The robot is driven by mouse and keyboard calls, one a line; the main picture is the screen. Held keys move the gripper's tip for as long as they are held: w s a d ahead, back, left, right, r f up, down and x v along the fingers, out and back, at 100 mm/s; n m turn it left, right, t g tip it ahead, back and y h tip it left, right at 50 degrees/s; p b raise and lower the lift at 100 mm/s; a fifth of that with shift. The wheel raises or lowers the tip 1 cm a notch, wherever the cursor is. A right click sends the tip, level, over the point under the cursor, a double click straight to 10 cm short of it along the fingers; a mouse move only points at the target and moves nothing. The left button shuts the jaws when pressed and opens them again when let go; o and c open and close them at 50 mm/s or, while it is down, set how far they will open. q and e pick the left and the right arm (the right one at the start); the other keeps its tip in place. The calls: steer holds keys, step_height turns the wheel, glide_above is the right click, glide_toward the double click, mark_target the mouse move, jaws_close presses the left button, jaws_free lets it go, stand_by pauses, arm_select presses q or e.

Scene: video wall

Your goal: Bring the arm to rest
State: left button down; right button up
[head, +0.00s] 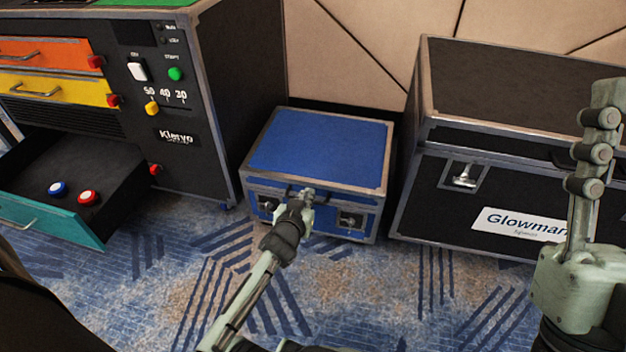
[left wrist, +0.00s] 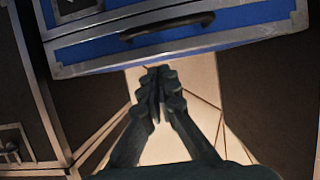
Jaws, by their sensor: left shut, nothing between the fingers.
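My left gripper (head: 307,194) is in front of the small blue case (head: 320,145), near its black front handle. In the left wrist view its fingers (left wrist: 157,82) are together, with nothing between them. The case's handle (left wrist: 167,27) shows there above the fingertips, with a visible gap between. The case lid is down. My right arm stands upright at the right edge of the head view, and its gripper (head: 606,100) appears edge-on, so its opening is hidden.
A large black Glowman case (head: 450,195) stands at right. Patterned carpet (head: 400,290) in front is clear.

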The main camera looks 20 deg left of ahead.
arm_select(q)
steer(key=shift+s+d+f, duration=0.15)
steer(key=shift+s+f, duration=0.1)
steer(key=shift+s, duration=0.55)
steer(key=shift+s+d+f, duration=0.15)
steer(key=shift+s+f, duration=0.1)
steer(key=shift+s, duration=0.5)
